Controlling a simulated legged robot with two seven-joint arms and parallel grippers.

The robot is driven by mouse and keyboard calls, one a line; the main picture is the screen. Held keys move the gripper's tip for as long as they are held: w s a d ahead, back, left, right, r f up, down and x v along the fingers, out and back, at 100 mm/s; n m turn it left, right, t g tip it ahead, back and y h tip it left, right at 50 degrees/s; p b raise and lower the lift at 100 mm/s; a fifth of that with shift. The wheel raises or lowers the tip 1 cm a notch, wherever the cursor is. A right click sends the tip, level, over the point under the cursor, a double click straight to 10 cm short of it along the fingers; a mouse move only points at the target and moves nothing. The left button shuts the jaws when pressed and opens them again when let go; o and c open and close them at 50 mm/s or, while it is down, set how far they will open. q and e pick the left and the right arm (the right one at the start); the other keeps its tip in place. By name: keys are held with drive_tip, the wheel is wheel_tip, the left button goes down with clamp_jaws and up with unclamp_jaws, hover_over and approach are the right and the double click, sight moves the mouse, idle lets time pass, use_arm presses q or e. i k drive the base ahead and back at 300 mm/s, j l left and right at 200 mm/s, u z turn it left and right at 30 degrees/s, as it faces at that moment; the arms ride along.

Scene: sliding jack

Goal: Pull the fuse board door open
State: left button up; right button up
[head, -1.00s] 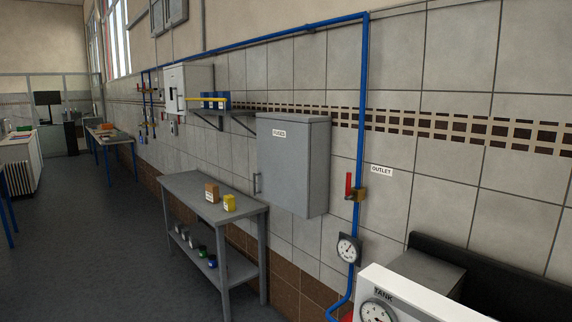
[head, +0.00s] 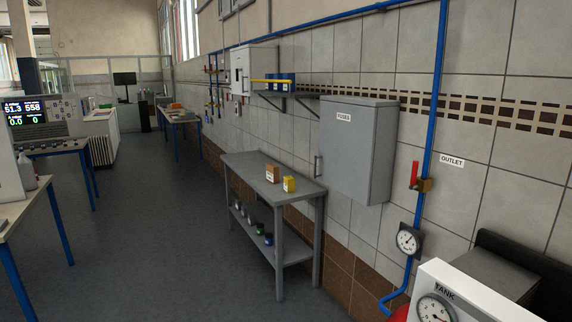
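The fuse board is a grey wall cabinet (head: 357,150) with a "FUSES" label (head: 344,117) near the top of its door. It hangs on the tiled wall right of the picture's middle. The door looks shut. A dark vertical handle (head: 317,167) sits at the lower left edge of the door. Neither of my grippers shows in the head view.
A grey metal workbench (head: 240,167) with an orange-brown box (head: 272,173) and a yellow box (head: 289,184) stands below and left of the cabinet. A blue pipe (head: 433,120), red valve lever (head: 414,174) and gauge (head: 408,239) are on its right. The floor (head: 170,240) at left is clear.

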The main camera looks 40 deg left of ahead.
sight(348, 131)
drive_tip(key=i+j+u, duration=0.3)
drive_tip(key=u, duration=0.2)
drive_tip(key=i+j+u, duration=0.3)
drive_tip(key=u, duration=0.2)
drive_tip(key=i, duration=0.1)
